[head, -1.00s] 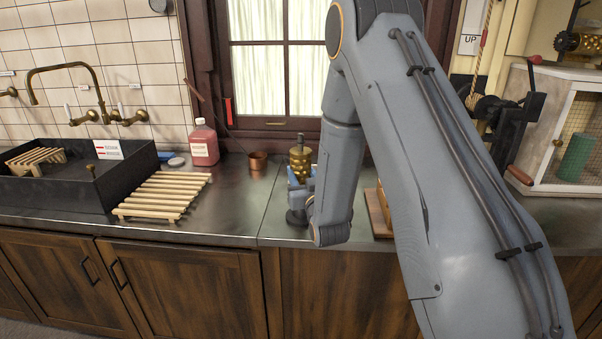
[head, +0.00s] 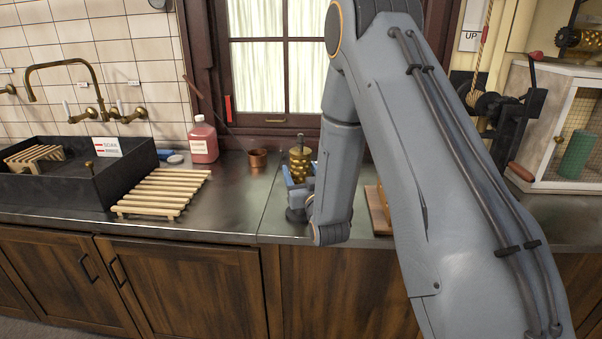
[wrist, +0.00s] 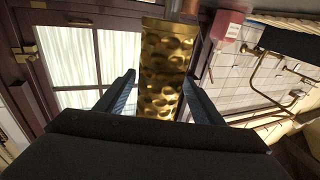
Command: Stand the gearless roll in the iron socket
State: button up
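A gold dimpled roll (head: 299,163) stands upright on the counter beyond my forearm. In the wrist view the roll (wrist: 166,70) fills the gap between the two fingers of my gripper (wrist: 160,80). The fingers look open around it: a thin gap shows at the left finger, and the right finger overlaps the roll's edge. In the head view my gripper's blue fingers (head: 290,178) show beside the roll's lower part. The roll's foot is hidden behind my gripper, and I cannot tell what it stands in. I cannot make out the iron socket.
A copper cup (head: 257,159) and a pink bottle (head: 204,141) stand to the left. A slatted wooden rack (head: 163,193) lies by the dark sink (head: 120,178). A wooden piece (head: 378,212) is partly hidden behind my arm. A mesh-fronted cabinet (head: 556,188) stands right.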

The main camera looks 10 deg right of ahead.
jog(key=shift+f, duration=0.2)
jog(key=shift+s+d+f+b, duration=0.1)
jog(key=shift+s+b, duration=0.5)
jog(key=shift+s, duration=1.35)
jog(key=shift+s+f+b, duration=0.1)
jog(key=shift+s+b, duration=0.5)
jog(key=shift+s, duration=1.35)
jog(key=shift+w+f+g, duration=0.1)
jog(key=shift+f+g, duration=0.15)
jog(key=shift+g, duration=0.25)
jog(key=s+f+g, duration=0.6)
jog(key=s+g, duration=1.1)
jog(key=s, duration=1.1)
jog(key=shift+r, duration=0.2)
